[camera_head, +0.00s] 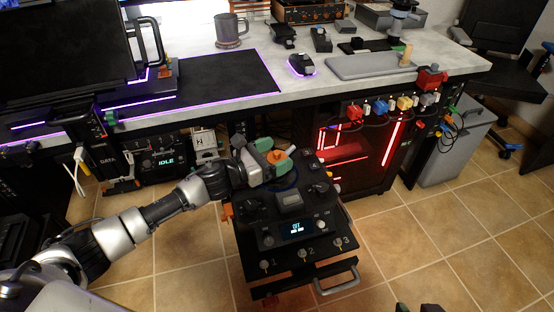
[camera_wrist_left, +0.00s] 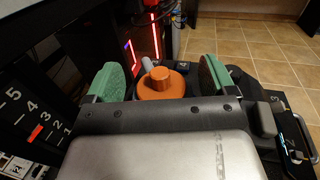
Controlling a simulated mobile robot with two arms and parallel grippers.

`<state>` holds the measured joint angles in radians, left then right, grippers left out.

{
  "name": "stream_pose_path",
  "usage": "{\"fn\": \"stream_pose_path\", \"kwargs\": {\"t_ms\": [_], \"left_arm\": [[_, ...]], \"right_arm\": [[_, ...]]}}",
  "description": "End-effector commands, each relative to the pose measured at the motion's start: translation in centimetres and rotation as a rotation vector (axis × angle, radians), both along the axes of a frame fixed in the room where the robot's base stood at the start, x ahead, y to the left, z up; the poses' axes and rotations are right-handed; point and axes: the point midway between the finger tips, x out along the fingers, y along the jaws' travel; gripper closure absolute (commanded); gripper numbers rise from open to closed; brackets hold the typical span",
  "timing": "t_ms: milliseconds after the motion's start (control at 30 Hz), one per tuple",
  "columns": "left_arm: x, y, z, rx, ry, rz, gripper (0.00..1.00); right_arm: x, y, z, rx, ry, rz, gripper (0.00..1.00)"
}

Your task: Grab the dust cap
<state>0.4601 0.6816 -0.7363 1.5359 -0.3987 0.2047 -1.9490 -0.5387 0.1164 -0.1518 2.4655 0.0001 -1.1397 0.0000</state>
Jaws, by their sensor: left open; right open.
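The orange dust cap (camera_head: 278,157), a round disc with a raised knob, is at the back of the black control panel box (camera_head: 262,238). It also shows in the left wrist view (camera_wrist_left: 161,84). My left gripper (camera_head: 272,158) is open with its green finger pads on either side of the cap. In the left wrist view (camera_wrist_left: 160,80) there is a gap between each pad and the cap. The cap's lower part is hidden behind the gripper body. What seem to be my right gripper's tips (camera_head: 416,308) just show at the bottom edge, apart and empty.
The panel has a lit display (camera_head: 296,228), knobs, switches and a metal front handle (camera_head: 337,281). The desk (camera_head: 200,93) with mug (camera_head: 230,31) and monitor (camera_head: 65,45) stands behind. A red-lit computer case (camera_head: 358,150) is close behind right. Tiled floor (camera_head: 440,220) is clear at right.

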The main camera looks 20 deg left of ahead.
Motion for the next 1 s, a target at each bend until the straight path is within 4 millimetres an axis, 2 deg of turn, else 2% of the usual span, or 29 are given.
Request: {"fn": "stream_pose_path", "kwargs": {"t_ms": [100, 333, 700, 1000], "left_arm": [[0.74, -0.6, 0.02, 0.0, 0.0, 0.0, 0.15], [0.78, -0.68, -0.01, 0.001, 0.001, 0.0, 0.15], [0.77, -0.65, 0.01, 0.0, 0.0, 0.0, 0.68], [0.77, -0.65, 0.17, 0.0, 0.0, 0.0, 0.68]], "right_arm": [[0.3, 0.12, 0.16, 0.005, -0.022, 0.001, 0.57], [0.34, 0.14, 0.22, 0.006, -0.026, 0.002, 0.57], [0.33, 0.14, 0.23, 0.005, -0.025, 0.002, 0.57], [0.29, 0.12, 0.26, 0.005, -0.021, 0.001, 0.57]]}}
